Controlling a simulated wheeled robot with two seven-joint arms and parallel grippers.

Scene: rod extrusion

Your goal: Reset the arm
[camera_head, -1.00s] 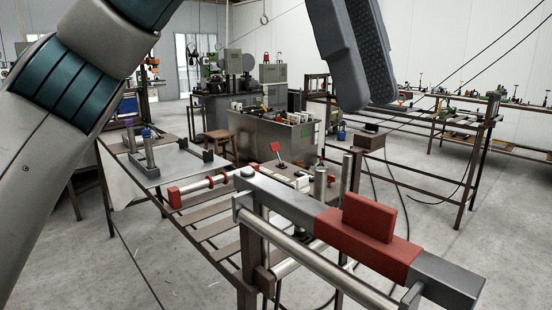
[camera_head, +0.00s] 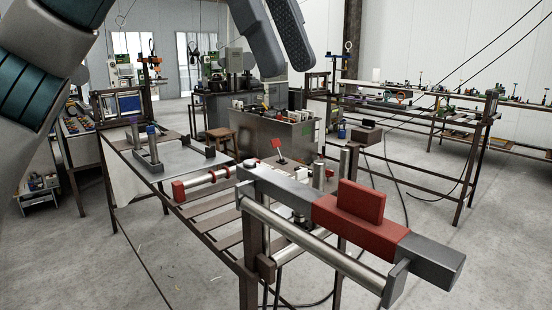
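My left arm comes in from the upper left in the head view. The fingers of my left gripper (camera_head: 277,38) hang at the top centre, above and behind the workstation. The two fingers show a narrow gap between their tips, with nothing visible in it. The gripper's base is cut off by the top edge. My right gripper is not in view. Below stands the rod extrusion bench, with a grey bar carrying a red block (camera_head: 361,214) and a steel rod (camera_head: 315,248) beneath it. My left gripper is apart from all of these.
A metal plate (camera_head: 183,163) with upright pins lies at the bench's left end. A wooden stool (camera_head: 220,141) and a grey cabinet (camera_head: 270,135) stand behind. A rack (camera_head: 430,125) runs along the right wall.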

